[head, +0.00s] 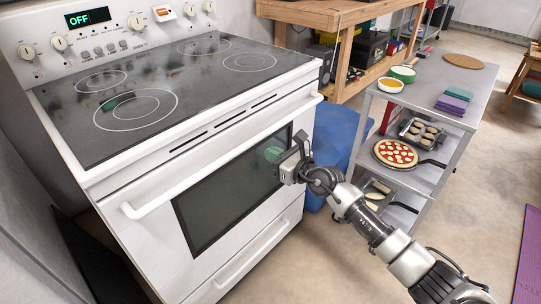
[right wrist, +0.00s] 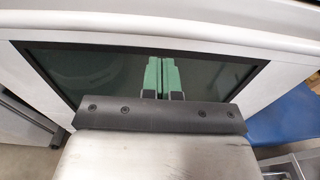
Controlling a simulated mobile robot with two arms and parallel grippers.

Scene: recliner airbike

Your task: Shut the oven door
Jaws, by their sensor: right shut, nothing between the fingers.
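The white oven door (head: 160,232) has a dark window (head: 228,190) and a long white handle bar (head: 215,160) along its top. It stands upright and looks flush with the oven front; I see no clear gap at its edges. My right gripper (head: 276,152) is in front of the window's right part, below the handle. Its green fingers (right wrist: 161,76) are together, empty, and point at the window in the right wrist view (right wrist: 100,75). I cannot tell whether they touch the glass. My left gripper is not in view.
The black cooktop (head: 190,75) is clear. A blue bin (head: 338,135) stands right of the oven. A grey metal cart (head: 452,75) carries bowls, towels, a pizza and trays. A wooden workbench (head: 310,12) is behind.

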